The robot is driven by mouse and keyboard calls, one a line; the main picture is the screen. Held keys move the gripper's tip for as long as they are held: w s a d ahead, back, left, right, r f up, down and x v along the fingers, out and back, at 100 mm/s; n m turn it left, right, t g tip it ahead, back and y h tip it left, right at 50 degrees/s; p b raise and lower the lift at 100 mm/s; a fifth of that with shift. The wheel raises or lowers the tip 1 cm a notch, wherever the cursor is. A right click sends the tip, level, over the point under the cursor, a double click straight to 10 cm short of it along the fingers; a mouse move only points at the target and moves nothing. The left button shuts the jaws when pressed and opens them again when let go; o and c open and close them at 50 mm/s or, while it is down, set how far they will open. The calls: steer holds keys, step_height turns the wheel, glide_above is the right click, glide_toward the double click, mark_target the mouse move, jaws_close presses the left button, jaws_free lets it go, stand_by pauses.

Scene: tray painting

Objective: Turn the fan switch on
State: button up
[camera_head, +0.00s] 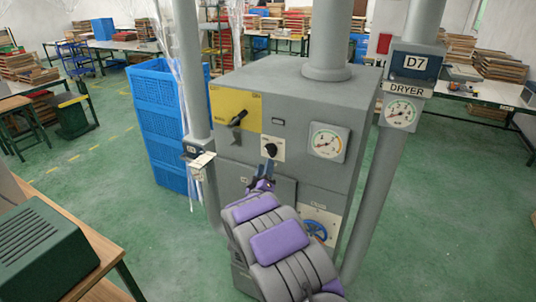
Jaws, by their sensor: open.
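A grey dryer cabinet (318,97) stands ahead of me. Its front has a yellow panel (246,100) with a dark lever-like switch (238,119) tilted up to the right. Right of and below it, a small white plate carries a round black knob (270,149). The labels are too small to read, so I cannot tell which of the two is the fan switch. My gripper (265,168) is open and empty, just below the black knob and close to the cabinet front. I cannot tell if it touches anything. My arm hides part of the lower front.
A round gauge (327,143) sits right of the knob, and a blue valve wheel (315,230) sits lower. Blue crates (165,130) stand left. A green machine (42,250) is at the near left.

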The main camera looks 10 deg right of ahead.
mark_target(269, 153)
steer(key=shift+x, duration=3.5)
jaws_close()
